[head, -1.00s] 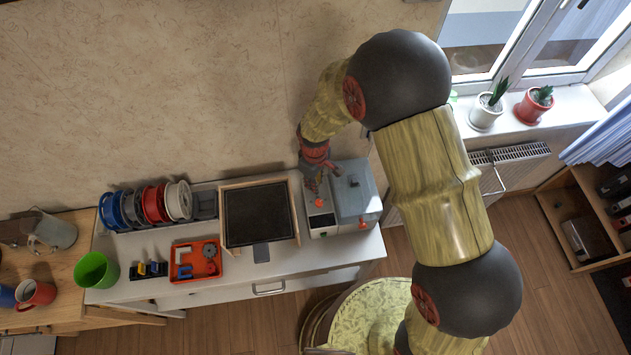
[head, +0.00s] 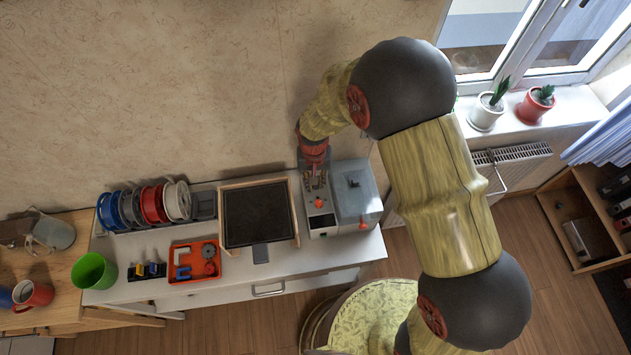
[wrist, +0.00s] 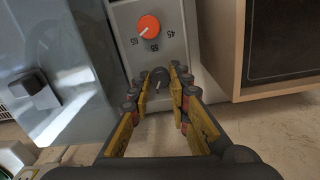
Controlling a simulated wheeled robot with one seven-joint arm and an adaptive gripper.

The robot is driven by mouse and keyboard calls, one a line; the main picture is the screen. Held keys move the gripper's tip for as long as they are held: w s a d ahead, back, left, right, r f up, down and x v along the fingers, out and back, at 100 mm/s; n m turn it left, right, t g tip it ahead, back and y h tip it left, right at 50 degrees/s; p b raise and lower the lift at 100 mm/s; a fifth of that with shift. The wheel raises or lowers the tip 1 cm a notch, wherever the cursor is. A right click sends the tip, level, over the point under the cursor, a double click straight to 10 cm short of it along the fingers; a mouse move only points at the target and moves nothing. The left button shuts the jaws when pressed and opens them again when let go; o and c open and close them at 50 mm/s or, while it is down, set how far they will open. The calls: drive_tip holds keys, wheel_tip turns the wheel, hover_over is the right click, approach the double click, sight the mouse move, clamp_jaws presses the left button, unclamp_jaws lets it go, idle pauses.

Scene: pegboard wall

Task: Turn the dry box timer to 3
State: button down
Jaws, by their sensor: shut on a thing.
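The dry box (head: 353,207) stands at the right end of the white bench, with a grey control panel (wrist: 121,22) beside its bluish see-through lid (head: 352,186). On the panel is an orange knob (wrist: 148,26) with 45, 55 and 65 printed around it. A smaller dark knob (wrist: 159,75), which looks like the timer, sits on the same panel. My gripper (wrist: 160,82) is shut on this dark knob, one finger on each side. A pale mark shows on the knob, but the numbers around it are hidden by my fingers. In the head view my gripper (head: 315,184) covers this knob.
A black plate in a wooden frame (head: 297,214) stands close beside the dry box. A black handle (wrist: 34,89) stands up from the lid. Several filament spools (head: 152,203), an orange tray (head: 178,277) and a green cup (head: 91,272) are further left.

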drive_tip(key=m, duration=0.5)
drive_tip(key=shift+m, duration=0.4)
idle(0.4)
drive_tip(key=c, duration=1.7)
unclamp_jaws()
drive_tip(key=shift+o, duration=0.3)
wheel_tip(320, 180, up, 12)
drive_tip(key=shift+a, duration=0.2)
